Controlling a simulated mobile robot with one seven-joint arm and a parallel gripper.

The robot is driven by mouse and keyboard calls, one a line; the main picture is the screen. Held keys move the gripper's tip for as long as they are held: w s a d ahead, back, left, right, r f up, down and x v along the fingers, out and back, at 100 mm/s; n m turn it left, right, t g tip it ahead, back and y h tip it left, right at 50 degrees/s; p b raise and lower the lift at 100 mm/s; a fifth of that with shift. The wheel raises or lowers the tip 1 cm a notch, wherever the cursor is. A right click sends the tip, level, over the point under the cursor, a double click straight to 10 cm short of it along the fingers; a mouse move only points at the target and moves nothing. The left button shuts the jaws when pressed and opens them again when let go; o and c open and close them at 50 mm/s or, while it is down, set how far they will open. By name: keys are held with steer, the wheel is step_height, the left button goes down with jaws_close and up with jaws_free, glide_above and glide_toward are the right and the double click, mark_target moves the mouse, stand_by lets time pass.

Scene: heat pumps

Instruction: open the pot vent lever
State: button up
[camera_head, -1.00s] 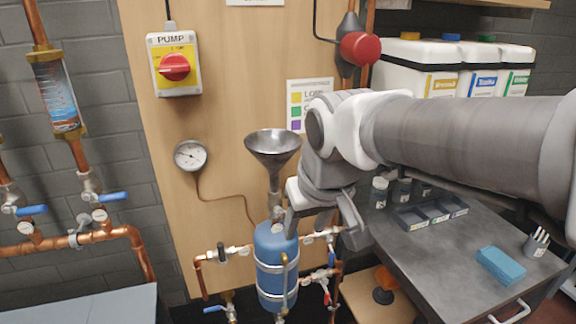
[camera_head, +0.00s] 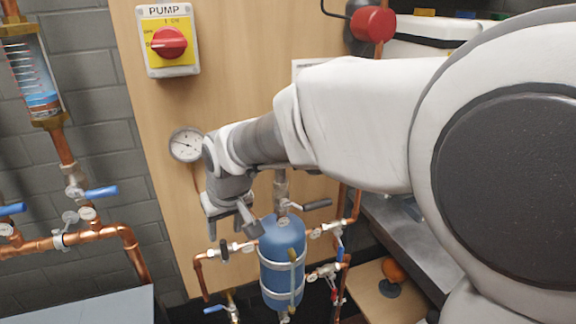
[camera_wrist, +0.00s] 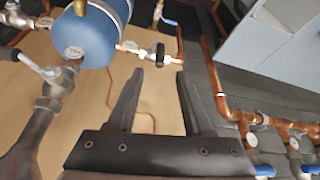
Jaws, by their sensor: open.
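The blue pot (camera_head: 282,262) stands upright with pipes on both sides; it also shows in the wrist view (camera_wrist: 92,32). A small valve with a black handle (camera_head: 223,250) is on the pipe left of the pot. In the wrist view this black handle (camera_wrist: 160,54) lies just beyond the gap between my fingertips. A grey lever (camera_head: 317,204) points right from the pipe above the pot. I cannot read the tags, so which lever is the vent is unclear. My gripper (camera_head: 232,231) is open and empty above the black-handled valve; its spread fingers (camera_wrist: 160,77) show in the wrist view.
Copper pipes with blue levers (camera_head: 101,192) run along the grey wall at left. A round gauge (camera_head: 186,145) and a pump switch (camera_head: 169,42) are on the wooden board. My arm hides the funnel and much of the bench at right.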

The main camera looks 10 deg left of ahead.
mark_target(224, 244)
steer(key=b+x, duration=0.1)
steer(key=x, duration=0.9)
steer(key=shift+c, duration=0.2)
jaws_close()
stand_by(1.0)
